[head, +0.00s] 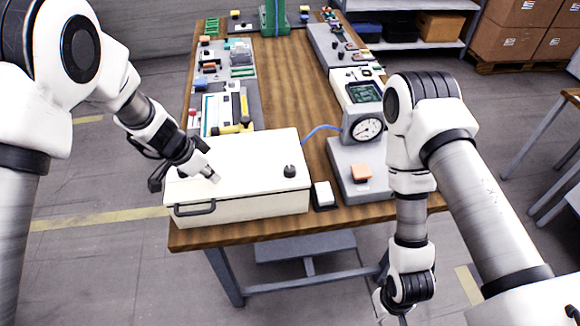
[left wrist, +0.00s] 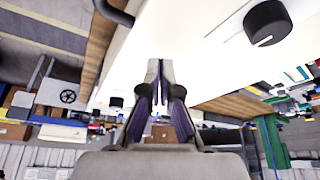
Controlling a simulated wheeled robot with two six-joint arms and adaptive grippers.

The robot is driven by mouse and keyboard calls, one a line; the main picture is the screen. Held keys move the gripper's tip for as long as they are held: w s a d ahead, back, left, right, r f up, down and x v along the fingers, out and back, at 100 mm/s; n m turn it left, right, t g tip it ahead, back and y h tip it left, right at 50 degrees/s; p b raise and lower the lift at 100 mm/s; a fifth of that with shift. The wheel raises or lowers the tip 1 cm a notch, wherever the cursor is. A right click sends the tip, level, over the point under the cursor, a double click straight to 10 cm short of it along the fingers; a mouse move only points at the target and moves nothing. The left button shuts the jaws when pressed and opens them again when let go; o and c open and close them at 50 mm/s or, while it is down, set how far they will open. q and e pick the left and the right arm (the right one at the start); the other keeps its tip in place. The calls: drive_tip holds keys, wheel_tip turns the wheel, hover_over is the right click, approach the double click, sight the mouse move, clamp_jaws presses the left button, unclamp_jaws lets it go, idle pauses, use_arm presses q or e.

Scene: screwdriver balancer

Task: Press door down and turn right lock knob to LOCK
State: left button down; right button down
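A cream box (head: 240,205) with a flat white lid, the door (head: 250,150), sits at the near end of the wooden table. The door looks down on the box. A black lock knob (head: 290,171) stands on the lid's right part. It also shows in the left wrist view (left wrist: 268,22) with a white mark, its setting too small to read. My left gripper (head: 214,178) is over the lid's left part, left of the knob. Its fingers (left wrist: 159,68) are together and hold nothing. My right gripper (head: 390,312) hangs low at the bottom edge, mostly cut off and empty as far as seen.
A dark handle (head: 195,208) is on the box's front left. A small white-topped switch block (head: 323,195) stands right of the box. A grey unit with a gauge (head: 367,129) and orange button (head: 361,172) is farther right. Panels with parts line the table behind.

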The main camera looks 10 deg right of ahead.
use_arm(q)
drive_tip(key=shift+f, duration=0.1)
drive_tip(key=shift+f+b, duration=1)
drive_tip(key=shift+b, duration=0.4)
drive_tip(key=shift+s, duration=0.1)
